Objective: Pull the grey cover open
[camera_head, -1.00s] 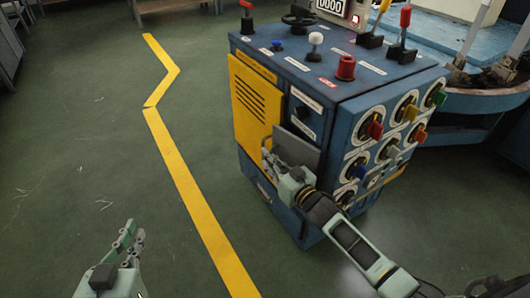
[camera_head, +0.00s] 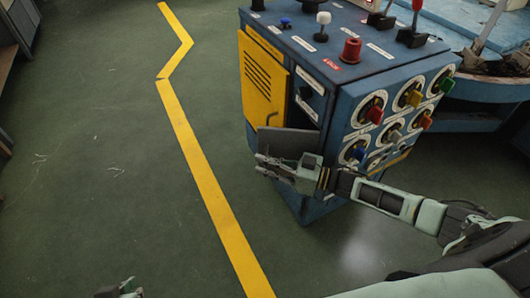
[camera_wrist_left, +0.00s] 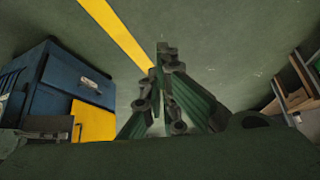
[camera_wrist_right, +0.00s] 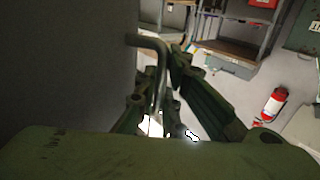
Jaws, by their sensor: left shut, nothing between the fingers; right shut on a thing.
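The grey cover (camera_head: 286,141) stands out at an angle from the left face of the blue control cabinet, below and right of the yellow door. My right gripper (camera_head: 262,165) is at its outer edge, shut on the cover's bent metal handle. In the right wrist view the grey cover (camera_wrist_right: 60,65) fills the left side, and the handle (camera_wrist_right: 157,52) runs between the fingers (camera_wrist_right: 162,75). My left gripper (camera_head: 122,289) shows only in part at the bottom edge. In the left wrist view its fingers (camera_wrist_left: 165,62) are shut and empty, apart from the cabinet.
The blue cabinet (camera_head: 340,85) carries a closed yellow door (camera_head: 263,80), coloured knobs on its right face and levers on top. Green floor with a yellow line (camera_head: 195,150) lies clear to the left. Shelving (camera_wrist_right: 225,45) and a fire extinguisher (camera_wrist_right: 273,104) stand in the background.

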